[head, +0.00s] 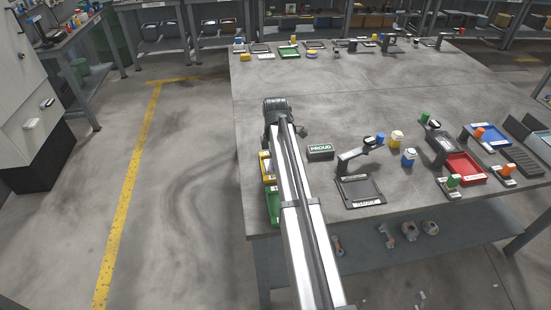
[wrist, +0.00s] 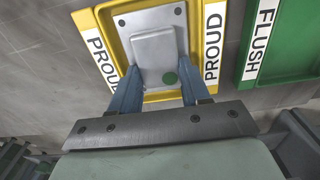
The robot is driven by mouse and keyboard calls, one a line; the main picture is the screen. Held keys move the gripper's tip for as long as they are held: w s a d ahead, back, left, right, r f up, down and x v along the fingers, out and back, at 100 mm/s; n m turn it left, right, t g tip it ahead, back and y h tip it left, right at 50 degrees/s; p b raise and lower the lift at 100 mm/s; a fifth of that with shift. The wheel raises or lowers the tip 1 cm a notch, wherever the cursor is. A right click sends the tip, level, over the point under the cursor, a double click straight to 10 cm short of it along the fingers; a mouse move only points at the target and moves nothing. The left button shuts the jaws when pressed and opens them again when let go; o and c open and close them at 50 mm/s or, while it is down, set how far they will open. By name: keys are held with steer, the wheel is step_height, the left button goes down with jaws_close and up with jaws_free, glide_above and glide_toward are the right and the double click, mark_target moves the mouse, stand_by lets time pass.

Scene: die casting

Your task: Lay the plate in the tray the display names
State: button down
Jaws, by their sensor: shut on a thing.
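The grey plate (wrist: 155,50) has a raised rectangular block, corner holes and a round green spot near my gripper. My gripper (wrist: 160,84) is shut on its near end, with one blue finger at each side. The plate lies within the outline of the yellow tray (wrist: 194,30), whose labels read PROUD; I cannot tell whether it touches the floor of the tray. The green tray (wrist: 288,45), labelled FLUSH, is to the right. In the head view the small display (head: 320,149) reads PROUD. There my arm hides the plate and gripper and partly covers the yellow tray (head: 264,160) and green tray (head: 272,203).
A black-framed pad (head: 361,190) with a stand lies right of the display. Further right are a red tray (head: 466,167), a blue tray (head: 490,135) and several coloured bottles. The table's left edge (head: 240,150) is close to both task trays. The table's middle is clear.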

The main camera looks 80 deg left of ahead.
steer(key=shift+c, duration=1.6)
jaws_free()
steer(key=shift+r, duration=0.1)
steer(key=shift+o, duration=0.4)
steer(key=shift+r, duration=3.9)
